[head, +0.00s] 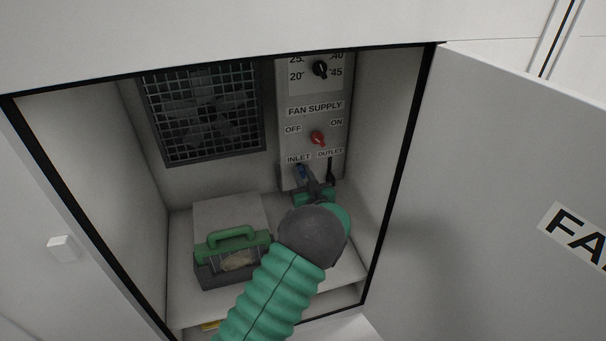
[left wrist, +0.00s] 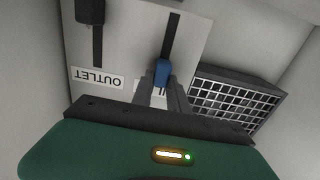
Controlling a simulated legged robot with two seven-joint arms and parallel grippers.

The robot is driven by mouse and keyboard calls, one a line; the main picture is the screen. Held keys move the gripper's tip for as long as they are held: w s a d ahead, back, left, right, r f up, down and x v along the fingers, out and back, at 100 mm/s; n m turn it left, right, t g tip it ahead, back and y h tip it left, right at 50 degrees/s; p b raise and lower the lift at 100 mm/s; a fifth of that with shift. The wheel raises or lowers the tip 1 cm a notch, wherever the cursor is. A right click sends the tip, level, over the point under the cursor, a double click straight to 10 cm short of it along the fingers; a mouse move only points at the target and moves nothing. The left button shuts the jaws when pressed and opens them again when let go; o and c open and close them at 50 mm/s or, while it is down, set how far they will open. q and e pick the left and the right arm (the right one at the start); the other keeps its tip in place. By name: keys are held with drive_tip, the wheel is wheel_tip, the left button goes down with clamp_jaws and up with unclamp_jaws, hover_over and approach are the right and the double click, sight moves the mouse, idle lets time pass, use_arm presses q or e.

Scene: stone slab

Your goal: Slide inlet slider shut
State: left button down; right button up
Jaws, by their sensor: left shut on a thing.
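The inlet slider has a blue knob (head: 299,172) just below the INLET label (head: 298,158) on the grey control panel (head: 313,95). My left gripper (head: 306,179) reaches into the cabinet and is shut on this knob. In the left wrist view, which shows the panel upside down, the gripper's fingers (left wrist: 162,94) close around the blue knob (left wrist: 162,72). The knob sits at the label end of its dark slot (left wrist: 173,35); the rest of the slot is bare. The fingers partly cover the INLET label. My right gripper is not in view.
A red fan supply knob (head: 317,138) and black dial (head: 320,69) sit above. A green-handled box (head: 232,262) stands left; the open door (head: 490,200) is right.

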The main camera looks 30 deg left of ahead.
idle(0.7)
use_arm(q)
wheel_tip(320, 180, down, 6)
drive_tip(key=b, duration=0.5)
drive_tip(key=shift+f, duration=0.2)
drive_tip(key=c, duration=1.6)
unclamp_jaws()
drive_tip(key=o, duration=0.3)
drive_tip(key=shift+w+f, duration=0.1)
drive_tip(key=b+v, duration=0.1)
drive_tip(key=v, duration=1.5)
drive_tip(key=shift+s+d, duration=0.3)
